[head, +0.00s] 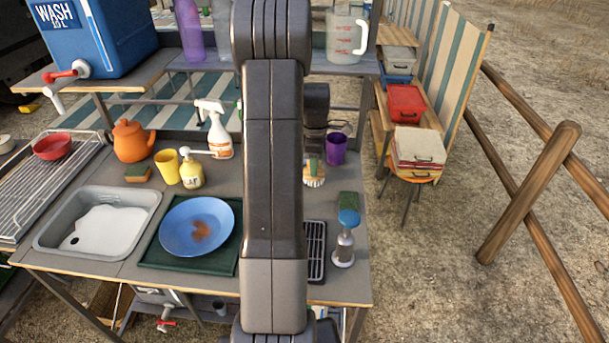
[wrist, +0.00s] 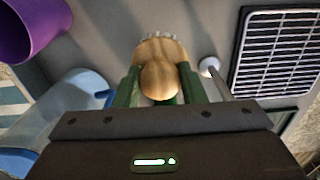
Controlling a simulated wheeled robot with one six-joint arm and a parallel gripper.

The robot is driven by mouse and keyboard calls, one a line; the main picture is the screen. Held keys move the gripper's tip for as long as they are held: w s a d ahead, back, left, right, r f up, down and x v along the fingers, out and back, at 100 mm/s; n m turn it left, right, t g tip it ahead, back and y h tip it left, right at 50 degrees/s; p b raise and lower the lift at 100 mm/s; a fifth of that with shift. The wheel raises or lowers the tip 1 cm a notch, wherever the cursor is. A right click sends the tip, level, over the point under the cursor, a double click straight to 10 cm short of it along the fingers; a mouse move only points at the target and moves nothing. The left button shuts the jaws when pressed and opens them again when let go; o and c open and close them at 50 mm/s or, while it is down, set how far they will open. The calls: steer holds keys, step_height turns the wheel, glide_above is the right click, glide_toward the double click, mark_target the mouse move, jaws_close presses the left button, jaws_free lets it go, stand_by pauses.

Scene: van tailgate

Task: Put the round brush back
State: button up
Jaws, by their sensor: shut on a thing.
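The round brush (wrist: 158,80) has a pale wooden body, a ball-shaped knob and white bristles. It sits between the green fingers of my gripper (wrist: 160,92) in the wrist view, and the fingers are shut on it. In the head view the brush (head: 315,180) shows just right of my arm, bristles down, over the grey counter (head: 285,292). I cannot tell whether the bristles touch the counter. A white round knob on a thin grey rod (wrist: 209,67) stands close to the brush in the wrist view. My arm hides part of the counter.
A purple cup (head: 336,148) stands behind the brush. A blue plate (head: 197,227) on a green tray and a sink (head: 98,225) are left.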

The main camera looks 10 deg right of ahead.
steer(key=shift+w+a+f, duration=0.15)
steer(key=shift+a+f, duration=0.2)
steer(key=shift+f, duration=2.15)
steer(key=o, duration=0.9)
steer(key=shift+c, duration=0.2)
steer(key=shift+r+p, duration=0.1)
steer(key=shift+p, duration=0.25)
step_height(320, 180, up, 12)
steer(key=shift+r+b, duration=0.1)
steer(key=shift+b, duration=0.65)
